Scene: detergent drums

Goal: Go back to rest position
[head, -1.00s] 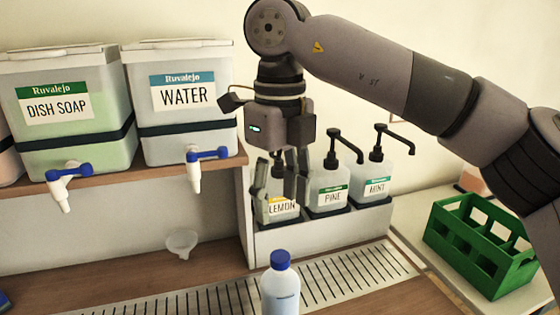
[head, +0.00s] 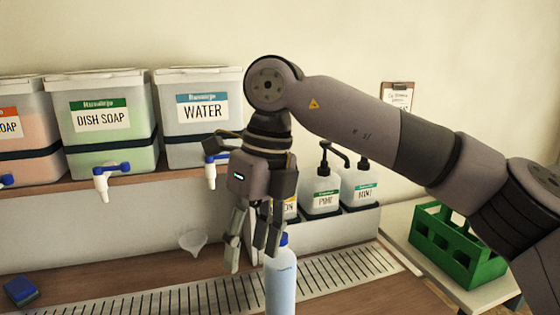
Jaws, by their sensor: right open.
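My right gripper (head: 252,262) hangs fingers down in the head view, open and with nothing seen between its fingers. Its fingers overlap the top of a clear bottle (head: 281,285) with a blue cap and pale blue contents. The bottle stands upright at the drip grate; I cannot tell whether the fingers touch it. My left gripper is out of view.
Dish soap (head: 105,125) and water (head: 201,115) drums stand on a shelf at left. Pump bottles pine (head: 322,190) and mint (head: 359,188) stand right, the lemon one mostly hidden. A funnel (head: 193,241), blue sponge (head: 20,290) and green crate (head: 455,246) also show.

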